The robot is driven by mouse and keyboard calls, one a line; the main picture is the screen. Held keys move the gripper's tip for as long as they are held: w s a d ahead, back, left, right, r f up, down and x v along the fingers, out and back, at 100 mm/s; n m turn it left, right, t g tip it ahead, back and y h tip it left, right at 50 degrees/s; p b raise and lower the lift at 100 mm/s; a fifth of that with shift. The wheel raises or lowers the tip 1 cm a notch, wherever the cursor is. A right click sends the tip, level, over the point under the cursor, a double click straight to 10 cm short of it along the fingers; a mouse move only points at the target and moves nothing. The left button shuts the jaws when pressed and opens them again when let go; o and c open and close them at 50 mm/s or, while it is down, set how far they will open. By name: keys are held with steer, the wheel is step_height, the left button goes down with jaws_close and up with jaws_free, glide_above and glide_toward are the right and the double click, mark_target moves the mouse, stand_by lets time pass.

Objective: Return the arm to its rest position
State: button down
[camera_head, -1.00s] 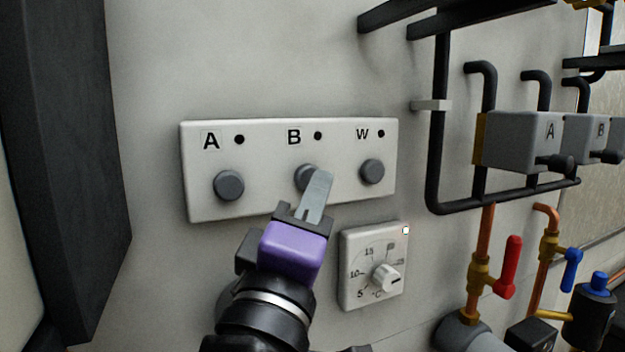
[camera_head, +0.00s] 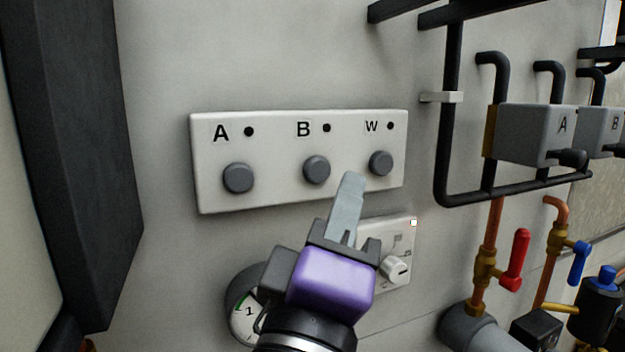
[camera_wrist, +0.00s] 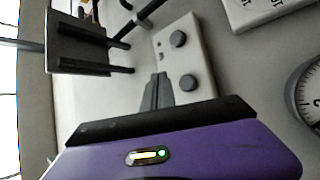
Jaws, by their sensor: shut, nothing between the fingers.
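My gripper (camera_head: 349,200) is shut and empty, with a purple body and grey fingers. Button A (camera_head: 238,178) is at the panel's left. A dark dot sits above each button. My gripper partly covers the white thermostat dial plate (camera_head: 402,240). In the wrist view my shut fingers (camera_wrist: 157,90) point toward part of the button panel (camera_wrist: 193,50); whether they touch it I cannot tell.
A round gauge (camera_head: 244,318) is partly hidden behind my gripper. At the right are grey boxes A (camera_head: 530,135) and B (camera_head: 598,132), black pipes, a red valve handle (camera_head: 516,258) and a blue one (camera_head: 579,262). A dark upright panel (camera_head: 75,150) stands at the left.

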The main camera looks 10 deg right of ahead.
steer(key=a+f+n+t+y, duration=0.1)
steer(key=a+n+t+y, duration=0.15)
steer(key=a+y, duration=0.55)
steer(key=s+d+f+m+g+y, duration=0.15)
steer(key=f+y, duration=0.25)
steer(key=f, duration=0.5)
steer(key=s+d+f+y, duration=0.2)
steer(key=s+f+y, duration=0.15)
steer(key=f, duration=0.45)
steer(key=s+d+f+m+g+h, duration=0.3)
steer(key=s+d+f+m, duration=0.2)
steer(key=s+d+f, duration=0.3)
steer(key=s+d+f+m+g+h, duration=0.3)
steer(key=s+d+f, duration=0.6)
steer(key=s+f, duration=0.6)
steer(key=s+m+g, duration=0.1)
steer(key=s+m, duration=0.1)
steer(key=s, duration=0.1)
steer(key=shift+d+f, duration=0.2)
steer(key=shift+d, duration=0.05)
